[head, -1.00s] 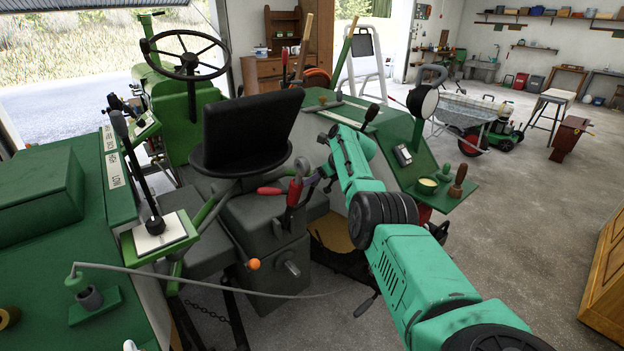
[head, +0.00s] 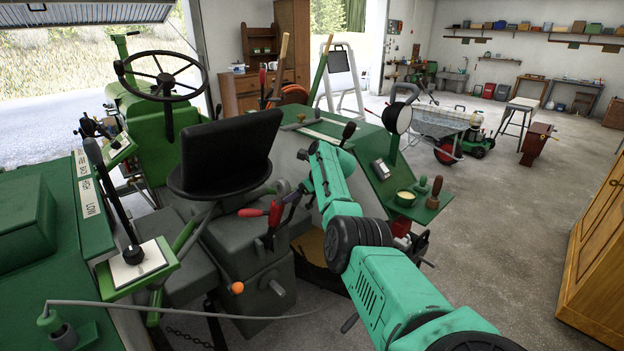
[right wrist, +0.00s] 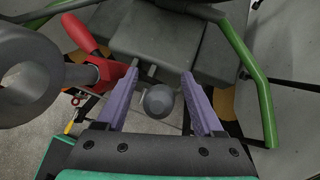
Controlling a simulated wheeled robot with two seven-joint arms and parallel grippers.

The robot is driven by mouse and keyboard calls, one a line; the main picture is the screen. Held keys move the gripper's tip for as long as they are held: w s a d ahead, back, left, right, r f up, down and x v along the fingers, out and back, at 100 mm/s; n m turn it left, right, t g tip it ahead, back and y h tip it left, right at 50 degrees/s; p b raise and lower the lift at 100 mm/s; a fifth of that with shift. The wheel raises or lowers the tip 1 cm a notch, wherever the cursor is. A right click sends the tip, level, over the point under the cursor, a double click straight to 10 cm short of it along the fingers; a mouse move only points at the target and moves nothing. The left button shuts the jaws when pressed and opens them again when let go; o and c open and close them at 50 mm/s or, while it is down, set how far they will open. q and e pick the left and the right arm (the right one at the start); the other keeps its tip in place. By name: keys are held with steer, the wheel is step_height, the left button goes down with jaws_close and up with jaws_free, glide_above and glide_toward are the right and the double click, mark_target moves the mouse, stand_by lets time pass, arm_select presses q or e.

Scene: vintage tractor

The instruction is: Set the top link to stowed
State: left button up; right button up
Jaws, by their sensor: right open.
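The likely top link is the red-and-grey part (head: 275,213) at the tractor's rear, below the black seat; it stands up with a red handle (head: 249,212) sticking out to the left. In the right wrist view its red body (right wrist: 112,76) and red handle (right wrist: 80,33) are at the left, beside a large grey ring end (right wrist: 28,75). My right gripper (head: 291,198) is just right of the red part in the head view. Its purple fingers (right wrist: 158,105) are open, with a round grey knob (right wrist: 159,101) showing between them; contact cannot be told. My left gripper is out of view.
The black seat (head: 226,150) overhangs close by. A lever with an orange knob (head: 237,288) is below left. A green fender shelf (head: 422,204) holds small items right of my arm. A wooden cabinet (head: 597,255) stands far right; the floor between is open.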

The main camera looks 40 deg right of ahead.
steer(key=shift+p+v, duration=0.55)
steer(key=shift+v, duration=0.3)
arm_select(q)
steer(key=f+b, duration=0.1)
steer(key=b, duration=0.2)
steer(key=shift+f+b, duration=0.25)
steer(key=shift+b, duration=0.1)
arm_select(e)
steer(key=v, duration=1.1)
steer(key=shift+s, duration=0.2)
steer(key=shift+d, duration=0.1)
